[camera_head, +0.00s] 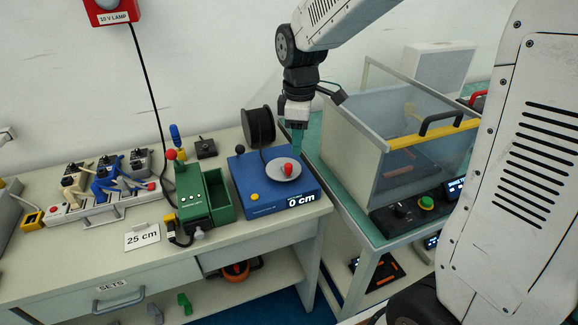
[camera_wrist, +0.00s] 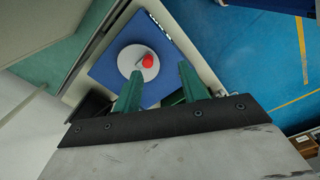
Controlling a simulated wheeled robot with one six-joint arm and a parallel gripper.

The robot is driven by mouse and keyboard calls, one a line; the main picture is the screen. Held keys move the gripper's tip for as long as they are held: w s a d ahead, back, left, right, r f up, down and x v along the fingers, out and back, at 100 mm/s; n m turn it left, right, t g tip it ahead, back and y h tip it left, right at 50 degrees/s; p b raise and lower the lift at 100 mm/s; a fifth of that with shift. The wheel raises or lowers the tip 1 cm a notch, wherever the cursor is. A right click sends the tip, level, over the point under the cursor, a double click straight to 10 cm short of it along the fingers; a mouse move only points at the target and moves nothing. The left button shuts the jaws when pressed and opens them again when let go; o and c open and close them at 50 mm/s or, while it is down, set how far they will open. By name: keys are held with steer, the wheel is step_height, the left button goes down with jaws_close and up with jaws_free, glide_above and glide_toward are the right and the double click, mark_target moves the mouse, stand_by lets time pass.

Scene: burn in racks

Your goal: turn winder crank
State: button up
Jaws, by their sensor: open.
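The winder is a blue box (camera_head: 262,202) on the bench with a yellow button and a display reading "0 cm". On its top is a light grey crank disc (camera_head: 282,176) with a red knob (camera_head: 288,169). My gripper (camera_head: 297,140) hangs just behind and above the disc, apart from the knob. In the wrist view, the green fingers of my gripper (camera_wrist: 160,69) are spread and empty. The red knob (camera_wrist: 147,61) and pale disc (camera_wrist: 128,66) show beyond and between the fingertips, on the blue box (camera_wrist: 108,78).
A black spool (camera_head: 258,126) stands behind the winder. A green device (camera_head: 193,193) and a "25 cm" card (camera_head: 142,237) are to its left. A clear-walled enclosure (camera_head: 400,150) with a yellow-edged lid stands close on the right.

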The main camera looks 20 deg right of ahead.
steer(key=n, duration=0.2)
glide_above(288, 165)
step_height(288, 165, down, 4)
steer(key=shift+d, duration=0.1)
steer(key=shift+f, duration=0.35)
step_height(288, 165, down, 7)
steer(key=shift+f, duration=0.1)
jaws_close()
